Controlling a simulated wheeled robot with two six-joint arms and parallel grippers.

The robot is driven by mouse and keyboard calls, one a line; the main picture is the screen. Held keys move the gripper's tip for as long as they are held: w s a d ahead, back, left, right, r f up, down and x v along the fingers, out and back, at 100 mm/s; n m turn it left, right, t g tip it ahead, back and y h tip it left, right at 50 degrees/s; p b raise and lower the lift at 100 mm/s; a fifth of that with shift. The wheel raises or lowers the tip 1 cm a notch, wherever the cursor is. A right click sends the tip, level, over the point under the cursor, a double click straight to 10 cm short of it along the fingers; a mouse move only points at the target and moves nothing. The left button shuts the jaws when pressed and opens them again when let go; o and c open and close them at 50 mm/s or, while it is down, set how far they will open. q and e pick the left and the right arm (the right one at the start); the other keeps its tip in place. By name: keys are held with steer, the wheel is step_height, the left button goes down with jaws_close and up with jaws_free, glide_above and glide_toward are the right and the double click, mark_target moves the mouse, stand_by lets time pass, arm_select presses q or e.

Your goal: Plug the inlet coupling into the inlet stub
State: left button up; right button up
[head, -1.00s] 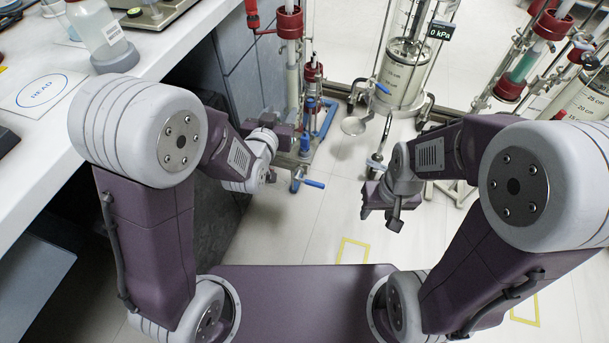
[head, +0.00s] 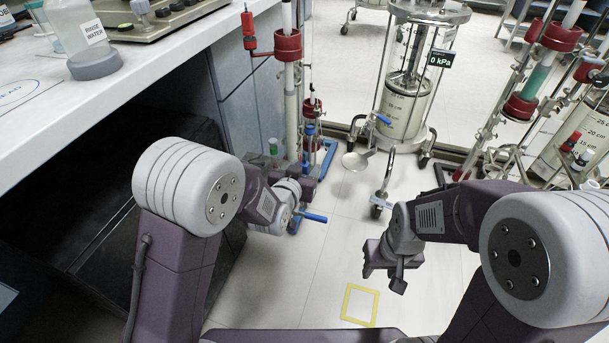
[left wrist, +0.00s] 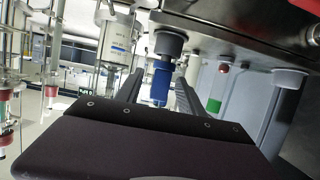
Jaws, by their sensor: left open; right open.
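My left gripper (head: 304,188) is low beside the column stand at the bench's end, its fingers mostly hidden in the head view. In the left wrist view the open fingers (left wrist: 159,76) stand on either side of a blue cylinder (left wrist: 160,86), which looks like the inlet coupling. A grey collar (left wrist: 169,43) sits directly above it, under a metal plate; I cannot tell whether that is the inlet stub or whether the two are joined. Contact with the fingers is unclear. My right gripper (head: 385,272) is open and empty over the floor.
The glass column (head: 290,95) with red clamps stands close to the bench (head: 150,75). A blue lever (head: 313,217) is close to my left wrist. A wheeled vessel (head: 405,105) reading 0 kPa stands behind. Floor around the yellow square (head: 360,304) is clear.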

arm_select(q)
steer(key=x, duration=0.3)
steer(key=shift+s+f+b, duration=0.1)
steer(key=shift+f+b, duration=0.15)
steer(key=shift+b, duration=0.15)
steer(key=shift+r, duration=0.15)
arm_select(e)
steer(key=shift+f, duration=0.9)
arm_select(q)
jaws_close()
steer(key=shift+r, duration=0.1)
arm_select(e)
steer(key=shift+r, duration=0.1)
arm_select(q)
steer(key=d+r+p, duration=1)
steer(key=d, duration=0.1)
steer(key=shift+s+d+r, duration=0.35)
steer(key=shift+s+r, duration=0.05)
steer(key=shift+s, duration=0.1)
arm_select(e)
step_height(320, 180, up, 10)
